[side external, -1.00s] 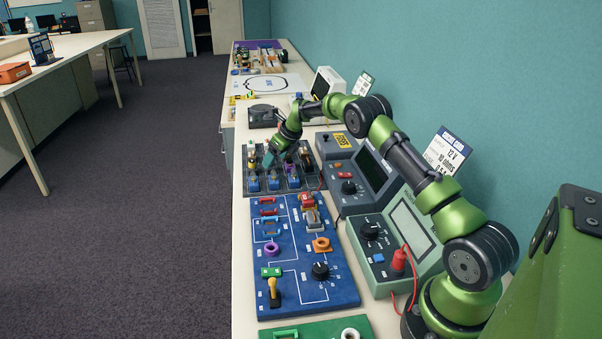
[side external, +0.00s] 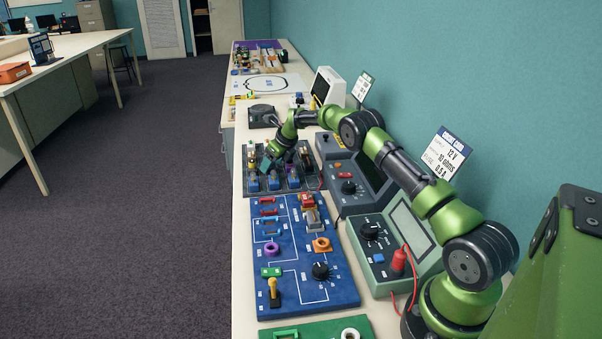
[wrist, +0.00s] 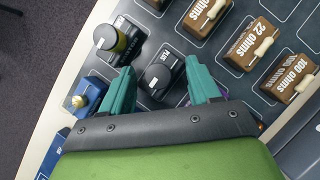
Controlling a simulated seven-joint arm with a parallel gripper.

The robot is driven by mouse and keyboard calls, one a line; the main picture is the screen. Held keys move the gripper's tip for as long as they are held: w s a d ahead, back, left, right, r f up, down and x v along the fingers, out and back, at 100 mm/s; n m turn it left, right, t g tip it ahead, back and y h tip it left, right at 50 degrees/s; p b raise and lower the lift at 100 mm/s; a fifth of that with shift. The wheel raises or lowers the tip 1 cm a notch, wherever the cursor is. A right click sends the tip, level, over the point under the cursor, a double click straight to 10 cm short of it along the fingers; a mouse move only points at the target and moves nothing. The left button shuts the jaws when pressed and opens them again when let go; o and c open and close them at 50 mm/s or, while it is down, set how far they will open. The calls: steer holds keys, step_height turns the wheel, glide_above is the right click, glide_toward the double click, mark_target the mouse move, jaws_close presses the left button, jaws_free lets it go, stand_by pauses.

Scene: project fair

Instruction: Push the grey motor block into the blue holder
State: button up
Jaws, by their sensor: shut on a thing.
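My gripper (wrist: 160,66) points down into the component tray; in the wrist view its teal fingers stand on either side of a dark grey block (wrist: 160,80) with a rounded black part and a small label. It looks like the motor block, but I cannot read the label. The block stands among the other parts in the tray. In the side view my gripper (side external: 270,159) is at the tray's left part and its fingers hide the block. A blue bracket-like holder (side external: 271,228) sits on the blue circuit board (side external: 292,285), in front of the tray.
Brown resistor blocks (wrist: 245,45) stand to the right. Instruments with knobs (side external: 372,232) line the board's right side.

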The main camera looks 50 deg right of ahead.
step_height(320, 180, up, 8)
steer(key=shift+r, duration=0.2)
steer(key=w+a+r+n, duration=0.2)
steer(key=a+r, duration=0.5)
steer(key=a, duration=0.3)
steer(key=s+a+r+y, duration=0.1)
steer(key=s+a, duration=0.2)
steer(key=a, duration=0.3)
steer(key=s+a+r, duration=0.2)
steer(key=s+a, duration=0.1)
steer(key=a, duration=0.2)
steer(key=s+a+f, duration=0.2)
steer(key=s, duration=0.4)
steer(key=s+a+f, duration=0.2)
steer(key=s, duration=0.3)
steer(key=shift+s+d+f+m+h, duration=0.3)
steer(key=shift+s+f, duration=0.4)
steer(key=shift+f, duration=1.2)
steer(key=shift+s+d+f+m+h, duration=0.1)
steer(key=shift+s+d+f+m, duration=0.45)
steer(key=shift+f, duration=1.3)
steer(key=shift+s+d+f+m+h, duration=0.1)
steer(key=shift+s+f+m+h, duration=0.15)
steer(key=shift+s+f, duration=1.15)
steer(key=shift+x, duration=1.2)
